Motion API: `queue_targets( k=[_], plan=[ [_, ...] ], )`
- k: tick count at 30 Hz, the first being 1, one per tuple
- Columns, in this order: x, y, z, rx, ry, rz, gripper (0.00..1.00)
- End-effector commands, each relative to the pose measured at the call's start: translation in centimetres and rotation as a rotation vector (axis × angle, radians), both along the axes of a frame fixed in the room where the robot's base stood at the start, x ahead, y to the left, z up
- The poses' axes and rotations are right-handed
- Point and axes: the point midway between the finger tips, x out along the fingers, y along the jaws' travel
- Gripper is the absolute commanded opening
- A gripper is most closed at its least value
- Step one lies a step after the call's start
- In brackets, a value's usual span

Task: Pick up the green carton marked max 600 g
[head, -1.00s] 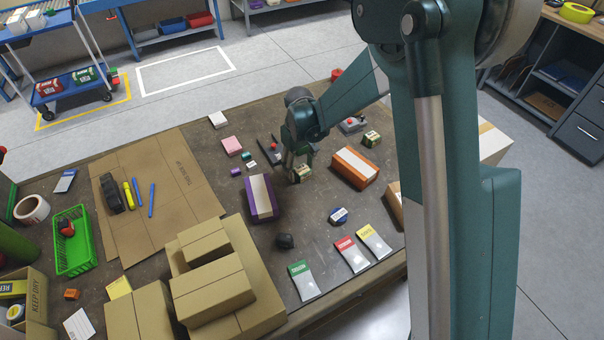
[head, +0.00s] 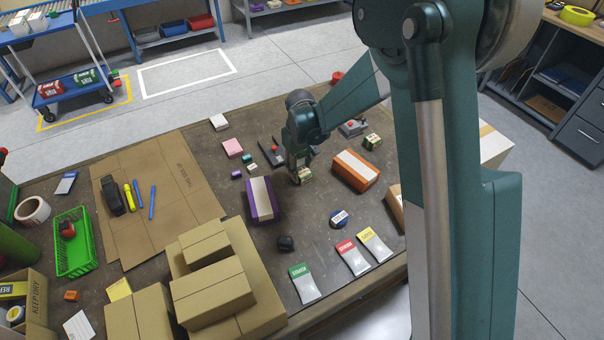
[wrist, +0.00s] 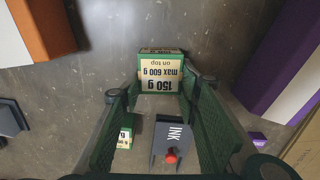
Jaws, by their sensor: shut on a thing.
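The small green carton (wrist: 160,72) has a cream label reading "150 g", "max 600 g" and "on top" in the wrist view. It sits between my two green fingers at their tips. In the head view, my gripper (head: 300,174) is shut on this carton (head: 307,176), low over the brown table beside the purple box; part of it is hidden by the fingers. I cannot tell whether it is clear of the tabletop.
An orange box (head: 355,170) is to the right and a purple box (head: 261,199) to the left. Brown cartons (head: 212,290) are stacked at the front. The table between gripper and pouches is mostly clear.

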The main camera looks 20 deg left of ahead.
Motion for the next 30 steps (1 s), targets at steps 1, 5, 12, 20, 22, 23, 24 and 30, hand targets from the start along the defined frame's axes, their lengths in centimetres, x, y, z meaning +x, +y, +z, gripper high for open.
queue_targets(
  k=[1, 5, 12, 20, 22, 23, 24, 30],
  plan=[
    [0.0, 0.0, 0.0, 0.0, 0.0, 0.0, 0.18],
    [0.0, 0.0, 0.3, 0.0, 0.0, 0.0, 0.18],
    [0.0, 0.0, 2.5, 0.0, 0.0, 0.0, 0.18],
    [0.0, 0.0, 6.3, 0.0, 0.0, 0.0, 0.18],
    [0.0, 0.0, 7.4, 0.0, 0.0, 0.0, 0.18],
    [0.0, 0.0, 7.7, 0.0, 0.0, 0.0, 0.18],
    [0.0, 0.0, 8.2, 0.0, 0.0, 0.0, 0.18],
    [0.0, 0.0, 9.8, 0.0, 0.0, 0.0, 0.18]
  ],
)
